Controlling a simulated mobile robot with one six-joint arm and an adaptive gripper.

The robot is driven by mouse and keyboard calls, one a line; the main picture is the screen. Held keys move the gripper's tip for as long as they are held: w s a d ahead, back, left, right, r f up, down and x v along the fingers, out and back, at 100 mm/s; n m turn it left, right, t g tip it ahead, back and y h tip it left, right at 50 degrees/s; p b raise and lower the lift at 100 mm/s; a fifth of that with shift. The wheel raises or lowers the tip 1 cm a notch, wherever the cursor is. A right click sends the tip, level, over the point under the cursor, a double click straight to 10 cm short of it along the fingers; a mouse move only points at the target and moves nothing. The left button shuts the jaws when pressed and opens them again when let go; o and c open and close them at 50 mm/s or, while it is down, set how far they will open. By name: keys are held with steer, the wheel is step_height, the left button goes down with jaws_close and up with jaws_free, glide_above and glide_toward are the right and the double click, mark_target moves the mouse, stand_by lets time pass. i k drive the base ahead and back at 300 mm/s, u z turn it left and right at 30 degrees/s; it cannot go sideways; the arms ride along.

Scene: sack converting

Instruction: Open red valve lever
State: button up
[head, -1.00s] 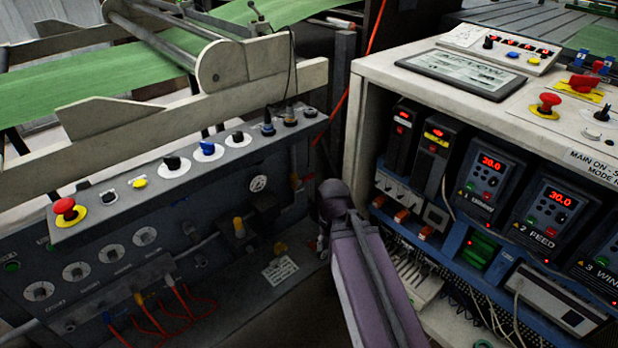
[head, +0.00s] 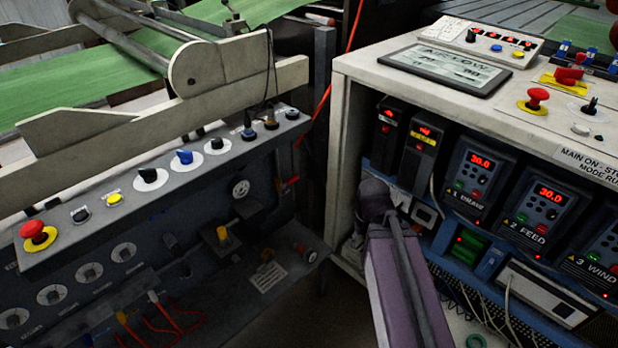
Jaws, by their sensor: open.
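A small red lever (head: 290,182) shows on the right end of the dark left-hand machine, below its sloping control strip. It sits beside a pipe and looks small and dim, so I cannot tell its exact angle. My purple arm rises from the bottom of the head view, right of the lever, and bends at a dark joint in front of the gap by the right cabinet. The arm's end is apart from the lever. My gripper's fingers are hidden behind or below the arm.
The control strip carries a red mushroom button (head: 38,234) and several knobs. A yellow-capped fitting (head: 223,236) sits left of the lever. The right cabinet (head: 352,68) holds drives and loose cables close to my arm. A dark gap lies between the machines.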

mark_target(291, 180)
steer(key=z, duration=0.35)
steer(key=k, duration=1.2)
steer(key=u, duration=0.5)
steer(key=i, duration=1)
steer(key=u, duration=0.05)
